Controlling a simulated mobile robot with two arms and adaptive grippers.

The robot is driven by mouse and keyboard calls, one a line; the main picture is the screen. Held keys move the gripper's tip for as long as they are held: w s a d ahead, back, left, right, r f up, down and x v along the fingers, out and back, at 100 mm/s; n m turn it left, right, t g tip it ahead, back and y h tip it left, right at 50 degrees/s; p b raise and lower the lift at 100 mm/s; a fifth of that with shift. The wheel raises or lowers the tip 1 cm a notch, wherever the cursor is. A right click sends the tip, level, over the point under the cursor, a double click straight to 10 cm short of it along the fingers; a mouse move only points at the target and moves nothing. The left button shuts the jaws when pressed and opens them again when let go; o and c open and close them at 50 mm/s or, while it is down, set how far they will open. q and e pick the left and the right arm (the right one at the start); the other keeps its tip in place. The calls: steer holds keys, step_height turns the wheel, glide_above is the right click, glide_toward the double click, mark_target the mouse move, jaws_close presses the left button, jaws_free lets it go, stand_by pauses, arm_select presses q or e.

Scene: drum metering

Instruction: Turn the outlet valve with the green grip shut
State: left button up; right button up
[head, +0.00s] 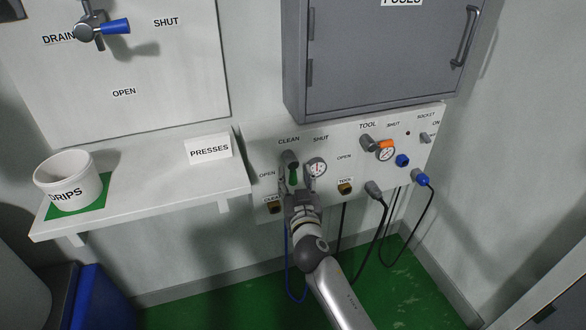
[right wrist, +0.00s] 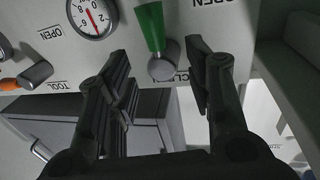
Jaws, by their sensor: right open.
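The outlet valve with the green grip (head: 293,175) is on the white wall panel, under the label CLEAN. Its grip hangs down from the grey hub (head: 289,158), with OPEN to its left and SHUT up to its right. My right gripper (head: 298,192) is open just below and in front of it, and partly hides the area under the grip. In the right wrist view, which is upside down, the green grip (right wrist: 151,27) and its hub show between the open fingers (right wrist: 158,55). I see no contact with the grip. My left gripper is out of view.
A gauge (head: 316,167) sits close right of the valve. An orange-grip TOOL valve (head: 385,144), blue plugs and hanging cables are further right. A grey cabinet (head: 375,60) juts out above. A shelf (head: 140,190) with a white DRIPS tub (head: 68,178) is at left.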

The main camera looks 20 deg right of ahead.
mark_target(293, 169)
steer(key=shift+w+d, duration=0.2)
steer(key=shift+w, duration=0.95)
steer(key=shift+w+d, duration=0.15)
steer(key=shift+w, duration=1)
steer(key=c, duration=0.8)
